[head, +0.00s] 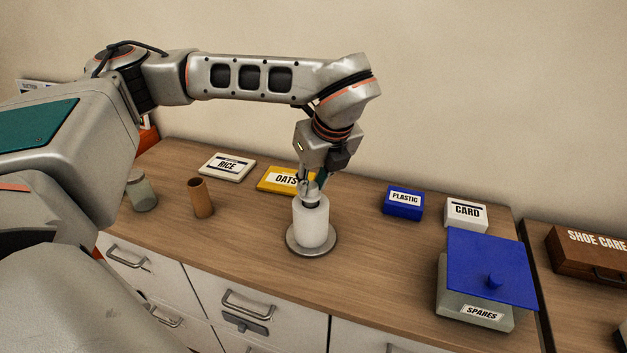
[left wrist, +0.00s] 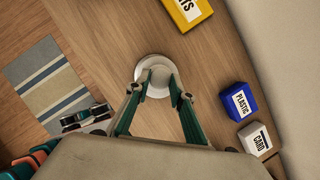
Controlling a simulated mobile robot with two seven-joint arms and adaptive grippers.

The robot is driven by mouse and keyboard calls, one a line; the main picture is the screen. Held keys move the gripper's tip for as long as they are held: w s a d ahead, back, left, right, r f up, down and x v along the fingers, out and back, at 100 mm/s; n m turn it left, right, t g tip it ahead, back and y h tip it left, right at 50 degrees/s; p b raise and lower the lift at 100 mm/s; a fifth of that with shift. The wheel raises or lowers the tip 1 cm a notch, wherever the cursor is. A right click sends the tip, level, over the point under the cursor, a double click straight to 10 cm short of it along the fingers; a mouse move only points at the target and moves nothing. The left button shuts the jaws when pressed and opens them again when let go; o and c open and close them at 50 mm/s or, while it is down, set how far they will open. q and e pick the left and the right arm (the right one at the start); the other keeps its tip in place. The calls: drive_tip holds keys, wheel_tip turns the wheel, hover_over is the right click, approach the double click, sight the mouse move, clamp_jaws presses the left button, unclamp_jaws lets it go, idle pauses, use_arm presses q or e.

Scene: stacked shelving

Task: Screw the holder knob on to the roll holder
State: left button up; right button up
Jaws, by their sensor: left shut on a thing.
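The roll holder stands upright on the wooden counter, with its round metal base (head: 291,243) showing below a white roll (head: 312,226). My left gripper (head: 313,193) points down directly over the top of the roll, its fingers shut on the small holder knob (head: 311,202) at the top of the holder. The fingers largely hide the knob, and I cannot tell whether its thread is engaged. In the left wrist view, the fingertips (left wrist: 160,81) close in over the middle of the pale base (left wrist: 141,73).
A brown cup (head: 202,198) and a glass jar (head: 142,193) stand to the left. Boxes marked RICE (head: 227,166), OATS (head: 272,180), PLASTIC (head: 403,203) and CARD (head: 466,214) lie behind. A SPARES box (head: 465,306) with a blue lid (head: 489,262) is at right. The counter around the base is clear.

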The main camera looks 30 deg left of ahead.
use_arm(q)
drive_tip(key=shift+s+f, duration=0.2)
drive_tip(key=shift+f, duration=0.1)
drive_tip(key=shift+s+a+f+m+t+h, duration=0.1)
drive_tip(key=shift+m+t+h, duration=0.05)
drive_tip(key=shift+m, duration=0.4)
drive_tip(key=shift+s+a+m+t+h, duration=0.1)
drive_tip(key=shift+m+t+h, duration=0.05)
drive_tip(key=shift+m, duration=0.4)
drive_tip(key=m+b, duration=0.1)
drive_tip(key=m, duration=0.2)
drive_tip(key=shift+t+h, duration=0.4)
